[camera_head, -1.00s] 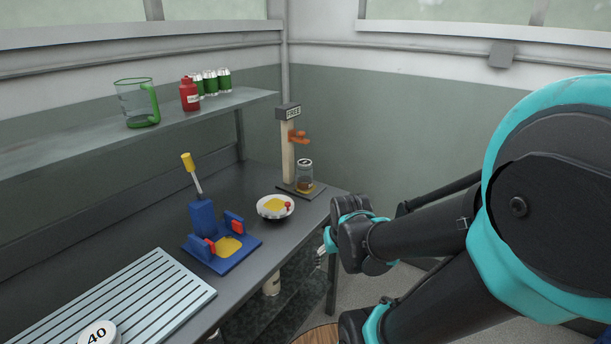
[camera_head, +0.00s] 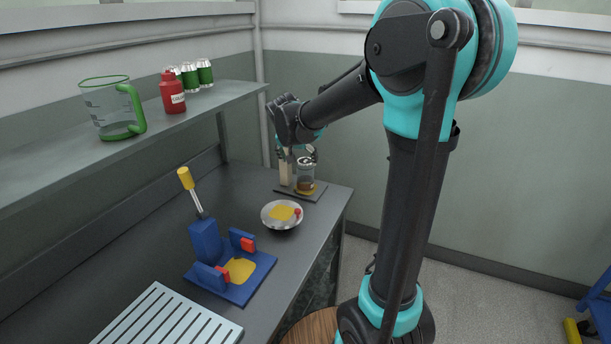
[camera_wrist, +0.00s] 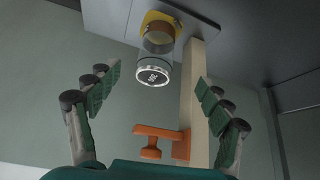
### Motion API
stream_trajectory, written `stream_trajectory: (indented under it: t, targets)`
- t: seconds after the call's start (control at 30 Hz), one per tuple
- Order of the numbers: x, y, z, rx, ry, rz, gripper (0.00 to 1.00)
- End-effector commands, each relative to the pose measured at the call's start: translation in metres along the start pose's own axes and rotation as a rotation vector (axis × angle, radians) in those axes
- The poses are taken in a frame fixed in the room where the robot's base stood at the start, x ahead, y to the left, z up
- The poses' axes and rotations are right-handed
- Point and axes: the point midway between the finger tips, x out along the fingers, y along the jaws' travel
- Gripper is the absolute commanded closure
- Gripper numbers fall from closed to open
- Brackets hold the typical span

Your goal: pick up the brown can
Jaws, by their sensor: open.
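The brown can (camera_head: 306,182) stands upright on the yellow pad of a small stand at the far end of the bench. It looks clear-walled with brown low down and a silver lid. In the wrist view the can (camera_wrist: 157,52) shows upside down, with its marked lid facing the camera, ahead of and between the spread fingers. My gripper (camera_head: 298,154) is close to the can's top in the head view, partly hiding the stand's post. In the wrist view my gripper (camera_wrist: 158,84) is open and empty, its fingers apart from the can.
The stand's post and orange arm (camera_wrist: 160,138) are close by the right finger in the wrist view. A white bowl (camera_head: 270,221) and a blue fixture (camera_head: 207,240) with a yellow-handled lever are nearer on the bench. A shelf (camera_head: 40,168) holds a jug, a red bottle and green cans.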

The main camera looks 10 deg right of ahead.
Motion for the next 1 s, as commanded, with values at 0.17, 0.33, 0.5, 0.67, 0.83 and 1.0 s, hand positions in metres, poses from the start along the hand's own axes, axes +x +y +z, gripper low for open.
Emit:
stream_trajectory:
  t: [0.17,0.33,0.5,0.67,0.83,1.0]
  targets:
    - [0.035,0.000,0.000,0.001,0.000,0.000,0.21]
    - [0.065,0.000,0.000,-0.001,-0.001,0.000,0.21]
    - [0.086,0.001,0.000,0.000,-0.001,0.000,0.21]
    - [0.093,0.001,0.001,-0.001,-0.001,0.000,0.21]
    - [0.112,0.004,0.001,-0.001,-0.001,0.000,0.21]
    - [0.134,0.005,0.001,-0.001,-0.001,-0.001,0.21]
